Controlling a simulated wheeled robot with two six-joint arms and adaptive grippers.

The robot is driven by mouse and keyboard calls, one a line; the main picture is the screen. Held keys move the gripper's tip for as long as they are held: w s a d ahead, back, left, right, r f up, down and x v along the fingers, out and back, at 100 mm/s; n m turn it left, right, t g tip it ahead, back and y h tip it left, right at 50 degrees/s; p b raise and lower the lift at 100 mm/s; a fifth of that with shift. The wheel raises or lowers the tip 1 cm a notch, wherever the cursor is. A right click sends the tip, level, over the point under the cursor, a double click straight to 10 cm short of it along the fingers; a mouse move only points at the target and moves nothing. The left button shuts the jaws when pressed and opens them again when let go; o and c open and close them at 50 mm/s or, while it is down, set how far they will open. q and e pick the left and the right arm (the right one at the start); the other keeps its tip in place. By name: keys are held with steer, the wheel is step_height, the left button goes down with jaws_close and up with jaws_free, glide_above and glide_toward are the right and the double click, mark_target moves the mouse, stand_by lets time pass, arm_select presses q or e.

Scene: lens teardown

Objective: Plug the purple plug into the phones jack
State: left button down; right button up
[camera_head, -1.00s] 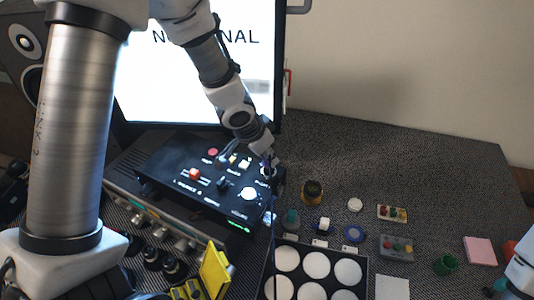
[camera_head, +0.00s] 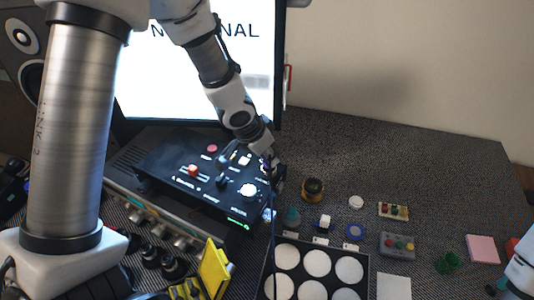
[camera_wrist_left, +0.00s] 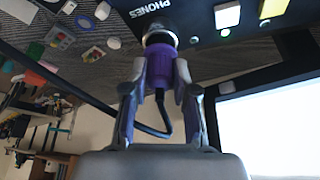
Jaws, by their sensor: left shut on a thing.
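The purple plug (camera_wrist_left: 158,70) is held between the two fingers of my left gripper (camera_wrist_left: 160,82) in the left wrist view. Its black cord hangs in a loop behind it. Its front end meets a dark round part with a silver rim (camera_wrist_left: 160,36), beside the PHONES label (camera_wrist_left: 143,8); I cannot tell how deep it sits. In the head view my left gripper (camera_head: 268,164) is at the right end of the black control box (camera_head: 160,165), and the plug is mostly hidden there. My right arm shows only at the right edge, and its jaws are not clear.
The box carries a red button (camera_head: 193,170), a lit white knob (camera_head: 249,190) and switches. It stands on a grey unit with knobs, before a bright monitor (camera_head: 200,70). Small parts and a tray of white discs (camera_head: 318,264) lie to the right. A cord hangs below the left gripper.

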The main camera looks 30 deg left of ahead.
arm_select(q)
steer(key=shift+f+b, duration=0.6)
steer(key=shift+f, duration=0.1)
stand_by(0.3)
steer(key=c, duration=0.8)
jaws_free()
steer(key=shift+r, duration=0.1)
